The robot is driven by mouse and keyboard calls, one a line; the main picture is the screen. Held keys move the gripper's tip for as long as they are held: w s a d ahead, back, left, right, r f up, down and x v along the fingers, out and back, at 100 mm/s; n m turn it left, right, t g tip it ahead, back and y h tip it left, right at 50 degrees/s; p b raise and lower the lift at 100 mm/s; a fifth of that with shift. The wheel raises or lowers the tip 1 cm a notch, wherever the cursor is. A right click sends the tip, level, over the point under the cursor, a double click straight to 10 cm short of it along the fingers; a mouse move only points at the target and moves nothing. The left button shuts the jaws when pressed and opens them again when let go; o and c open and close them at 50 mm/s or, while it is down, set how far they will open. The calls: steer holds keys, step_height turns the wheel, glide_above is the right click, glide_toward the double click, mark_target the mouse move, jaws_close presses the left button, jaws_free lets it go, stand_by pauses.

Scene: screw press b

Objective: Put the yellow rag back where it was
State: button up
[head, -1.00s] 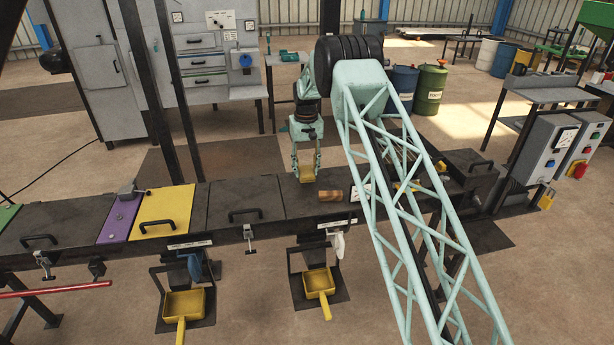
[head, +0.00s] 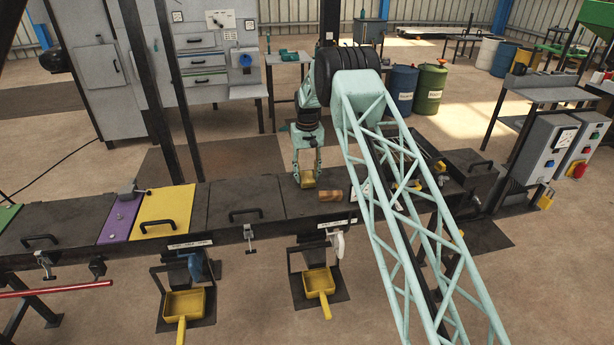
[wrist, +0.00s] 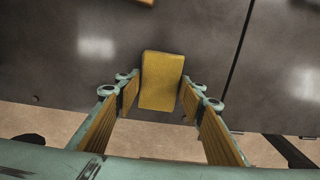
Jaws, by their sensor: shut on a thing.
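The yellow rag (head: 308,182) is a small folded block between the fingers of my gripper (head: 307,174), low over the dark bench top. In the wrist view the rag (wrist: 161,80) lies between the two fingertips, with the bench's dark plates behind it. My gripper is shut on the rag. I cannot tell whether the rag's underside touches the bench.
A brown wooden piece (head: 331,194) lies on the bench just right of the rag. A yellow panel (head: 164,211) and a purple panel (head: 119,221) are further left. Dark handles (head: 245,213) stick up from the plates.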

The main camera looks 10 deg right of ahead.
mark_target(307, 177)
steer(key=shift+f, duration=0.1)
steer(key=o, duration=0.9)
step_height(307, 177, up, 12)
steer(key=shift+s+r, duration=0.1)
stand_by(0.5)
steer(key=shift+r, duration=0.1)
stand_by(0.8)
